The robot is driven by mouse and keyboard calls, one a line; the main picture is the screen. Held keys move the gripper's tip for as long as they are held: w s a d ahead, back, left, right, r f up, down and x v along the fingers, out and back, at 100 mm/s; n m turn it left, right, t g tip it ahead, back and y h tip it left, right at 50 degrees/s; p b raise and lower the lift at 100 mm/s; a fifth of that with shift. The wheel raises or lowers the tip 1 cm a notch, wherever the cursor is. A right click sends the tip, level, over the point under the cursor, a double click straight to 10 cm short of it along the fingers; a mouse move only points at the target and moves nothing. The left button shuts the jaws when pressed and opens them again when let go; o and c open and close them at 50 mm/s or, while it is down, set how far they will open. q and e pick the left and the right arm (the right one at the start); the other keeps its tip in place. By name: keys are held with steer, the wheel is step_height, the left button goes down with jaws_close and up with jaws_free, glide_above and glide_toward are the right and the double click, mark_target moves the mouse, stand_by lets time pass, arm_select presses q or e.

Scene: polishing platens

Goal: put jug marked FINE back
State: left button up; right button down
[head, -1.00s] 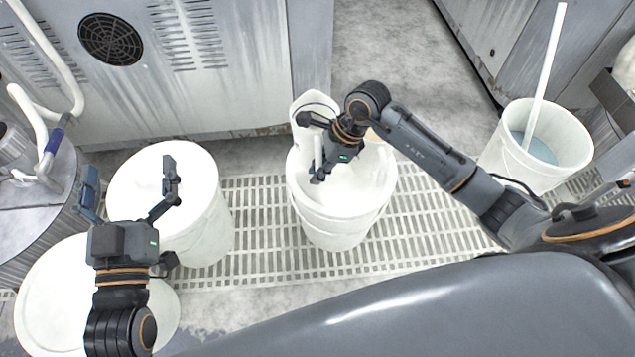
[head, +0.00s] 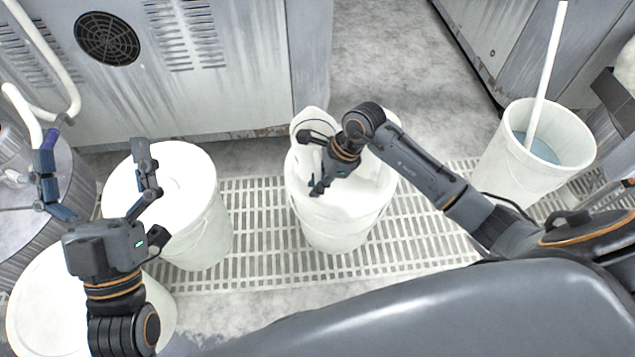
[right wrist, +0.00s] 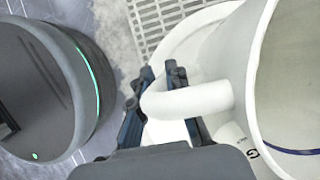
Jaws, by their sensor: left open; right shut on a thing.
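A white jug (head: 312,122) shows at the mouth of the middle white bucket (head: 340,232), mostly hidden behind my right gripper. My right gripper (head: 318,188) is shut on the jug's handle (right wrist: 190,100). In the right wrist view the jug's wide opening (right wrist: 293,75) faces right, with a dark line inside. Only a dark letter or two of its marking shows, so I cannot read the whole word. My left gripper (head: 95,175) is open and empty, above and in front of the left-hand lidded buckets.
A lidded white bucket (head: 213,225) stands at left, with another white lid (head: 35,300) nearer. An open bucket (head: 497,165) with bluish liquid and a white stick stands at right. The slotted floor grating (head: 265,240) is clear between buckets. A grey cabinet (head: 235,85) stands behind.

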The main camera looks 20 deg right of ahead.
steer(key=c, duration=1.3)
jaws_free()
